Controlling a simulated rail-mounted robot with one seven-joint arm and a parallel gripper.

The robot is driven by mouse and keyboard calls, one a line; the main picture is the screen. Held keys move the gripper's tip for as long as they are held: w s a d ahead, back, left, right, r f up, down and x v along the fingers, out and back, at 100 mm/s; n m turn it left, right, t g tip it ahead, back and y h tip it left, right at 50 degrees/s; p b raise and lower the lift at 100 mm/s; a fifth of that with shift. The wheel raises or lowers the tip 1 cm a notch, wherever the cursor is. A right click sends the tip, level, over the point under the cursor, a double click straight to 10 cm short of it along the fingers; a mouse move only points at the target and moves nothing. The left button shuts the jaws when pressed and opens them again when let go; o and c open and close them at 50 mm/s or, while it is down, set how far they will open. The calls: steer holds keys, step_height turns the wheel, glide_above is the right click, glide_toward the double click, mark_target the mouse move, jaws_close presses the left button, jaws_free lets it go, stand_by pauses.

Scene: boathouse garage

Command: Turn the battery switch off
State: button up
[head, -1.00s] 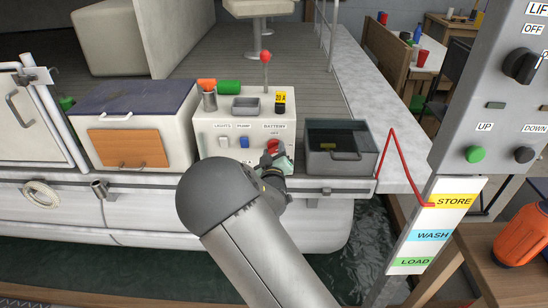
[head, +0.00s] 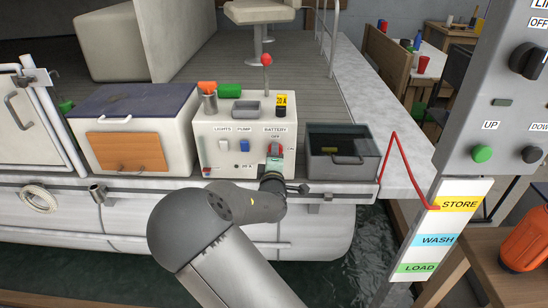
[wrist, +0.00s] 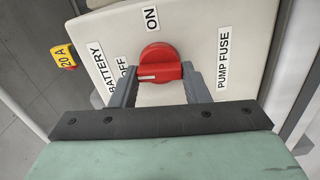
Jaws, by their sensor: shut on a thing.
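The battery switch is a red round knob with a raised bar (wrist: 158,70), on the pale front panel of the console; it also shows in the head view (head: 276,148) under the BATTERY label. In the wrist view the OFF label (wrist: 125,70) is left of the knob and the ON label (wrist: 151,18) is above it. The white mark on the bar is at its left end, toward OFF. My gripper (wrist: 160,80) is shut on the knob's bar, one finger at each end; it also shows in the head view (head: 275,162), partly covering the knob.
The lights switch (head: 196,145) and blue pump switch (head: 244,145) sit left of the knob. A grey bin (head: 365,158) stands close on the right. A red-topped lever (head: 266,60) rises behind the console. A PUMP FUSE label (wrist: 223,58) is beside the knob.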

steer(key=shift+n, duration=0.7)
steer(key=o, duration=1)
steer(key=s, duration=1.7)
steer(key=shift+s+d, duration=0.25)
